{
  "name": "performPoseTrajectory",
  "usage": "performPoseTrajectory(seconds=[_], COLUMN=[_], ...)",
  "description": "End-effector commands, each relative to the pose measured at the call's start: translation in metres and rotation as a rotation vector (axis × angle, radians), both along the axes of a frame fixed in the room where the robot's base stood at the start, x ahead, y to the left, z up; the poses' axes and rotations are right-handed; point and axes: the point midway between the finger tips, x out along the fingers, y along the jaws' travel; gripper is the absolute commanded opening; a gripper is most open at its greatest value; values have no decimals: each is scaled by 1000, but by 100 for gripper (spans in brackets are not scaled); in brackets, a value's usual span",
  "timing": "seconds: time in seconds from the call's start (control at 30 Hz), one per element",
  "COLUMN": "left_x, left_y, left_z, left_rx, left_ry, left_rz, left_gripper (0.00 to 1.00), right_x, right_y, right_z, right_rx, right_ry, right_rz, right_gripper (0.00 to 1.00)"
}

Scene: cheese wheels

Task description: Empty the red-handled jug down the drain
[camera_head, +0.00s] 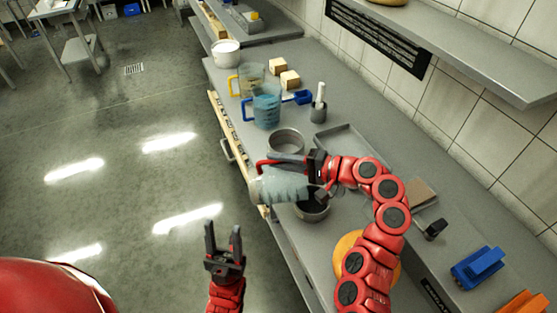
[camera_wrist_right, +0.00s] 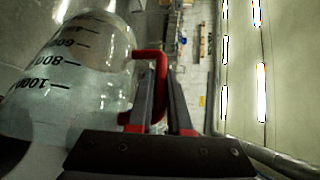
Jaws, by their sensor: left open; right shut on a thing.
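The red-handled jug (camera_head: 285,186) is clear with dark measuring marks. It is tilted well over, nearly on its side, above the counter's front edge. A bluish tint shows inside, but I cannot tell how much liquid it holds. My right gripper (camera_head: 300,164) is shut on its red handle (camera_head: 266,164). The right wrist view shows the jug (camera_wrist_right: 75,75) beside my right gripper (camera_wrist_right: 160,100), with the red handle (camera_wrist_right: 160,62) between the fingers. My left gripper (camera_head: 222,240) is open and empty over the floor. A grated drain (camera_head: 134,69) lies in the floor.
A dark-bottomed round pot (camera_head: 313,213) is partly hidden under the jug. A metal pot (camera_head: 286,141), a blue-handled jug (camera_head: 266,110), a yellow-handled jug (camera_head: 250,76) and wooden blocks (camera_head: 289,80) stand further back. The floor (camera_head: 110,140) at left is clear.

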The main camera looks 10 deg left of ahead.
Motion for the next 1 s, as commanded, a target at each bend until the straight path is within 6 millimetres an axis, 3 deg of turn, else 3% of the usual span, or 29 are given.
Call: performPoseTrajectory(seconds=[1.0], left_x=[0], left_y=[0], left_z=[-9], left_rx=[0], left_ry=[0], left_rz=[0], left_gripper=[50], right_x=[2], right_y=[-9], right_z=[3], right_rx=[59], right_ry=[13], right_rz=[1], right_gripper=[0])
